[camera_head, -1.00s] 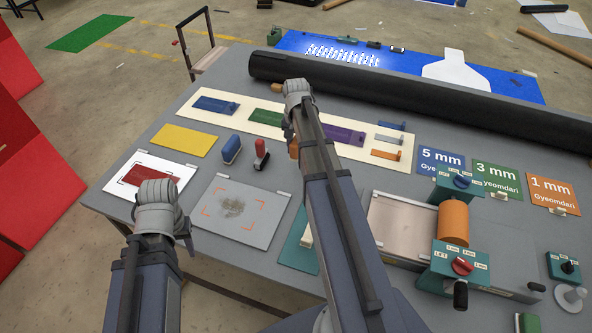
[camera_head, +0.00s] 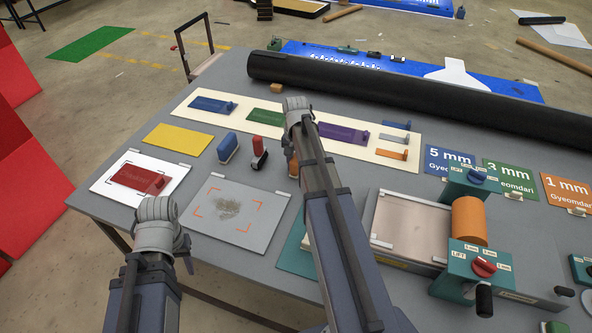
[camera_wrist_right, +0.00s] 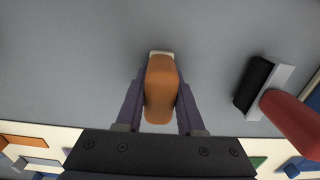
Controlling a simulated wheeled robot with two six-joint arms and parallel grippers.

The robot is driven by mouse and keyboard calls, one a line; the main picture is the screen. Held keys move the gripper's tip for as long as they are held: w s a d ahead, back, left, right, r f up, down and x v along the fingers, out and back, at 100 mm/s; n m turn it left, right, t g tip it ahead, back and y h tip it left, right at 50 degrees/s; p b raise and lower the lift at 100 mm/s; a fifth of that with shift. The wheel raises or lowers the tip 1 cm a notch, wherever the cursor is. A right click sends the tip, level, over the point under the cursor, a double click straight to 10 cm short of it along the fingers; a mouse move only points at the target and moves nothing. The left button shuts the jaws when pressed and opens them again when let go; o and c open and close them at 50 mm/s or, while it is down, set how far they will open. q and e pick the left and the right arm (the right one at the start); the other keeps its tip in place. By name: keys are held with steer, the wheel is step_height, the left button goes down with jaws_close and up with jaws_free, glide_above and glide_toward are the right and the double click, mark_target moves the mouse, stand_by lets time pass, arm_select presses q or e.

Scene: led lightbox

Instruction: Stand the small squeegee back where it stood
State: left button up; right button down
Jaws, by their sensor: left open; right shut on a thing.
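The small squeegee has an orange body (camera_wrist_right: 160,85) and a pale edge, in the right wrist view. My right gripper (camera_wrist_right: 160,105) is shut on it, with a finger on each side. In the head view a bit of its orange (camera_head: 293,167) shows beside my right forearm, which hides most of it. I cannot tell whether its edge touches the table. A red-handled tool (camera_head: 259,147) stands just left of it, and a blue block-like tool (camera_head: 228,147) stands further left. My left gripper (camera_head: 187,256) is open and empty near the front of the table.
A grey plate with a dark smudge (camera_head: 236,232) lies in front of the tools. A cream board (camera_head: 275,140) with coloured pieces lies behind them. The orange roller press (camera_head: 468,222) is to the right. A black tube (camera_head: 400,92) crosses the back.

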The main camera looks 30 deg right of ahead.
steer(key=shift+r, duration=0.1)
steer(key=shift+f, duration=0.25)
steer(key=c, duration=0.5)
jaws_free()
steer(key=shift+r, duration=0.1)
step_height(320, 180, up, 12)
steer(key=p, duration=1.2)
steer(key=shift+r, duration=0.2)
steer(key=shift+f, duration=0.1)
